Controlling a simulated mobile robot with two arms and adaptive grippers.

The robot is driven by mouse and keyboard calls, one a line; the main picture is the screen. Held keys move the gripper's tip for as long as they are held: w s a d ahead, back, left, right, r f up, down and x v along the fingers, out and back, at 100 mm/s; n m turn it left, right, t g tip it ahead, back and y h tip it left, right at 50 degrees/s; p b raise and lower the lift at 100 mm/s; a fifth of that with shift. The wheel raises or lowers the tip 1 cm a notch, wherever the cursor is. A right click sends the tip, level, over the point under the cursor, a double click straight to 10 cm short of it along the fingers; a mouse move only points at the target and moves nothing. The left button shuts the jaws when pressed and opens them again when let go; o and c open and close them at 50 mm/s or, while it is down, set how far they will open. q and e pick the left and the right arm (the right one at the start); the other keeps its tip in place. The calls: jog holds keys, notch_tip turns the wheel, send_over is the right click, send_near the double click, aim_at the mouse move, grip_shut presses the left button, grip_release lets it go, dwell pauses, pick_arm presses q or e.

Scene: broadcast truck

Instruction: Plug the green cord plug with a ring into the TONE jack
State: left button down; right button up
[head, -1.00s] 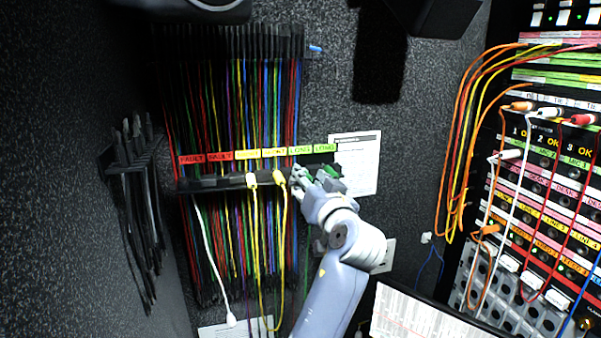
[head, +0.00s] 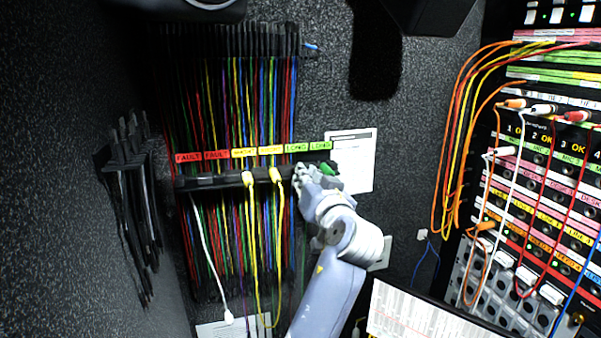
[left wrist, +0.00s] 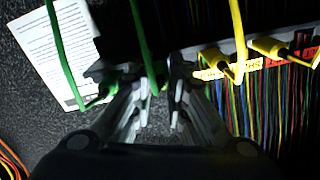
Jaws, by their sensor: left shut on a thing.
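My left gripper (head: 308,180) is at the right end of the cord rack (head: 222,182), below the green LONG labels (head: 320,146). In the left wrist view the gripper (left wrist: 155,95) has its fingers around a green cord plug (left wrist: 153,82), shut on it, with its green cord (left wrist: 142,35) rising between them. A second green cord (left wrist: 62,55) hangs beside it with its plug at the rack. In the head view green (head: 328,168) shows just past the fingers. I cannot make out a ring on either plug. The TONE label is not readable. My right gripper is not in view.
Yellow plugs (head: 249,179) hang left of the gripper. A jack panel (head: 545,160) with orange, white and red cords stands at the right. A printed sheet (head: 352,160) is behind the gripper.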

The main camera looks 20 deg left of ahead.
pick_arm(q)
jog(key=shift+r, duration=1.25)
jog(key=shift+s, duration=0.1)
jog(key=shift+b+v, duration=0.35)
jog(key=shift+v, duration=1.05)
